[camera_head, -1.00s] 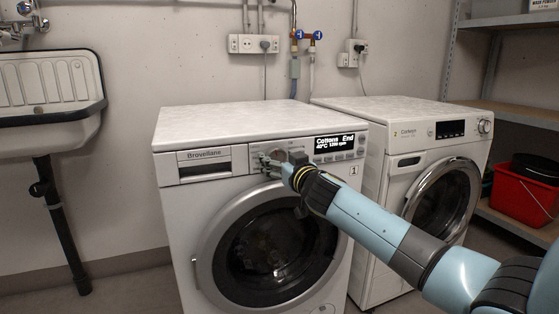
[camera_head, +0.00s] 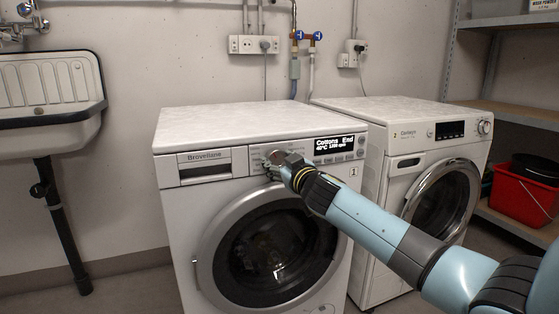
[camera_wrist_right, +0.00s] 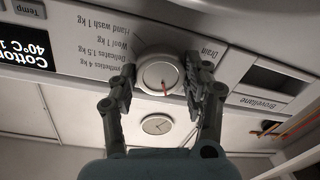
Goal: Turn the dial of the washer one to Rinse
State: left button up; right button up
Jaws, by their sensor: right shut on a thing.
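Washer one (camera_head: 190,221) is the white front-loader marked Brovellane with a "1" label, at the centre of the head view. My right gripper (camera_head: 272,163) is at the dial on the control panel. In the wrist view my right gripper (camera_wrist_right: 161,84) has one finger on each side of the dial, shut on it. Programme names beside the dial appear upside down; Rinse is not legible. My left gripper is out of view.
A second white washer (camera_head: 412,112) stands close on the right. A sink (camera_head: 48,120) is on the left wall. A shelf rack on the right holds a red bucket (camera_head: 522,197). Water valves and sockets are on the wall behind the washers.

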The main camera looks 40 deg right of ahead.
jog(key=shift+r+n, duration=0.1)
jog(key=shift+n, duration=0.8)
jog(key=n+p, duration=0.1)
jog(key=n, duration=0.3)
jog(key=shift+n+p, duration=0.3)
jog(key=shift+n, duration=0.1)
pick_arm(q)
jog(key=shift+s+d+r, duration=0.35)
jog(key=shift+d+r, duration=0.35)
pick_arm(e)
jog(key=shift+n+g+h, duration=0.3)
jog(key=shift+n, duration=0.6)
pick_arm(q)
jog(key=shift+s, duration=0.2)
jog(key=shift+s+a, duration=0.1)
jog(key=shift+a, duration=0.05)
pick_arm(e)
jog(key=o, duration=1.2)
jog(key=shift+c, duration=0.2)
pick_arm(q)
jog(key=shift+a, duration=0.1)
pick_arm(e)
jog(key=v, duration=1.2)
